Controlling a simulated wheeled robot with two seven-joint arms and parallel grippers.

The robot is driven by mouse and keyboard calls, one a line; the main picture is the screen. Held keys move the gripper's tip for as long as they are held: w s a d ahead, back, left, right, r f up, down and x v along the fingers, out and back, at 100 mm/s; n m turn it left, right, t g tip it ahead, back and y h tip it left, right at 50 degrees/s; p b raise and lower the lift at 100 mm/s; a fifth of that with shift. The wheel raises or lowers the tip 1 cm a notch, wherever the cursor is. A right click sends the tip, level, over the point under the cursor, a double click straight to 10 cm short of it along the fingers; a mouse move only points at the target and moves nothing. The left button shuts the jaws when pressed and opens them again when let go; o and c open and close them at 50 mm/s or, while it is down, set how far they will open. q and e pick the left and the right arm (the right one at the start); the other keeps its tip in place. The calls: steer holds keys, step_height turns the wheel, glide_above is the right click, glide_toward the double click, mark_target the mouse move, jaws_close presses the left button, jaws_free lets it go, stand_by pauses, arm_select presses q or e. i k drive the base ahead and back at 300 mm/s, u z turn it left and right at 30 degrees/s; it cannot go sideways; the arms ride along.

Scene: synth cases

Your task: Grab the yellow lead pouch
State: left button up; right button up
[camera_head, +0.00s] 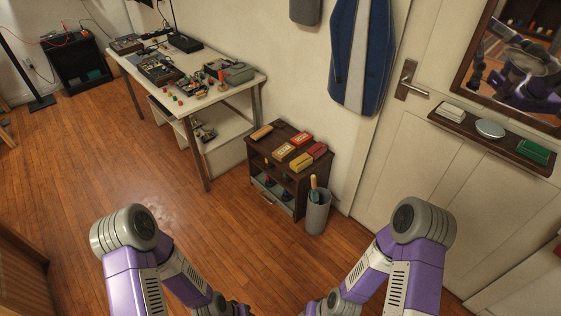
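A small yellow pouch-like item (301,162) lies at the front right of the top of a low dark brown cabinet (287,179). A duller yellow-tan item (261,132) lies at the left back of the same top. The items are too small to tell for sure which is the lead pouch. My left gripper (238,309) and my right gripper (312,308) are low at the bottom edge, in front of the cabinet and apart from it.
Red and orange packets (301,138) lie beside the yellow item. A grey bin (317,212) with a handled tool stands against the cabinet's right side. A white worktable (205,92) with cases stands left of it. The wooden floor (190,215) in front is clear.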

mark_target(300, 162)
steer(key=u, duration=0.85)
steer(key=i, duration=2.2)
steer(key=z, duration=1.4)
steer(key=i, duration=0.65)
